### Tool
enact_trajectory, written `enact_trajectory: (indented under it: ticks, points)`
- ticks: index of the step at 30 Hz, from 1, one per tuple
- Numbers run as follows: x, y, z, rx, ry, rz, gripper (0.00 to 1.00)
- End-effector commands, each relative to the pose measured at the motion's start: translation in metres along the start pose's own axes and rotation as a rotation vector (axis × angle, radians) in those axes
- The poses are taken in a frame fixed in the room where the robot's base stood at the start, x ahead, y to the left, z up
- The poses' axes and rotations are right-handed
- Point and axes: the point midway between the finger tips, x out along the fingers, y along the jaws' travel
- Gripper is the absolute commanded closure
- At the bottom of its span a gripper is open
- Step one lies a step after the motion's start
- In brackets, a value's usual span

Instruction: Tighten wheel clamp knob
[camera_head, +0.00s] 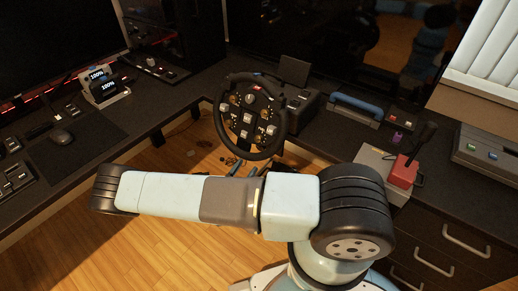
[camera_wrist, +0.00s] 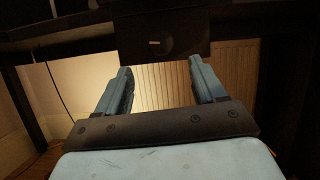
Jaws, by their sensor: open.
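The black racing wheel (camera_head: 250,117), with many buttons on its face, is mounted at the desk's inner corner. In the wrist view, a dark box-like block (camera_wrist: 126,34) hangs under the desk edge. It bears a dark round knob (camera_wrist: 176,41) with a small pale mark at its left; the dim light hides its detail. My gripper (camera_wrist: 160,78) is open and empty, its two blue fingers wide apart, below and in front of the knob and apart from it. In the head view my arm hides most of the gripper, below the wheel; the knob is not visible there.
The dark desk (camera_head: 145,110) wraps around the wheel. A shifter with a red base (camera_head: 404,171) stands at right, near a blue-handled case (camera_head: 356,108). A mouse (camera_head: 62,136) lies at left. In the wrist view, a dark desk leg (camera_wrist: 20,105) stands at left.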

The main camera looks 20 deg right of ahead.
Motion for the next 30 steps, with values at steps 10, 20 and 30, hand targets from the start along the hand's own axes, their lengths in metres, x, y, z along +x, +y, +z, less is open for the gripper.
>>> enact_trajectory:
  ticks: [10,20,30]
  points:
    - [0.064,-0.002,-0.001,-0.003,-0.001,-0.007,0.31]
    - [0.100,-0.002,-0.001,-0.003,0.000,-0.006,0.31]
    - [0.104,-0.002,-0.001,-0.003,0.001,-0.006,0.31]
